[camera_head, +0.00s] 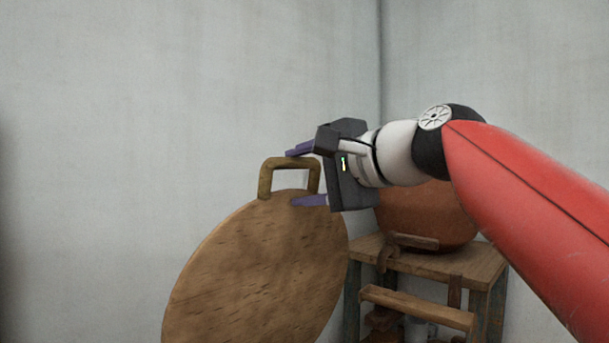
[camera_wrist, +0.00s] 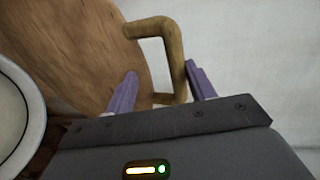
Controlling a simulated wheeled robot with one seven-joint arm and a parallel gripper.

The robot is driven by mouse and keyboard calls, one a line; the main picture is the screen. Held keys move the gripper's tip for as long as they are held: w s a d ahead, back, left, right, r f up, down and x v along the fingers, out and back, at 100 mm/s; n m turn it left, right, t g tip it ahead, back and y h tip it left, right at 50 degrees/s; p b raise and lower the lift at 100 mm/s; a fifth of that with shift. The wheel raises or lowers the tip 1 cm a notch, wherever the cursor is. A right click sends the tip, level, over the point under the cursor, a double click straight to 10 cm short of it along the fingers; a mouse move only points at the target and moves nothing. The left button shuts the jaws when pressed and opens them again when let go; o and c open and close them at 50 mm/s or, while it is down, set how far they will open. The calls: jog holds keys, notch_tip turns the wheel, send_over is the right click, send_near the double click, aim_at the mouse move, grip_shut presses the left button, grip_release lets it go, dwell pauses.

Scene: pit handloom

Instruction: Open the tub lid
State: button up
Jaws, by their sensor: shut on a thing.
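The round wooden lid (camera_head: 262,268) stands steeply tilted in the head view, with its squared handle (camera_head: 267,180) at the top. My gripper (camera_head: 297,177) is shut on the handle, with one purple finger above and one below in the head view. In the wrist view the fingers (camera_wrist: 161,70) lie on either side of the handle bar (camera_wrist: 177,58), and the lid's brown face (camera_wrist: 75,45) fills the upper left. The tub under the lid cannot be made out in the head view.
A rounded reddish-brown vessel (camera_head: 425,215) sits on a wooden stand (camera_head: 468,264) behind my gripper, partly hidden by my arm. A pale round thing with a dark rim (camera_wrist: 38,110) shows at the wrist view's left edge. Bare grey wall (camera_head: 120,110) lies behind and left.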

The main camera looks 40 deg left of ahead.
jog(key=b+v, duration=0.1)
jog(key=v, duration=0.6)
jog(key=shift+d+r, duration=0.15)
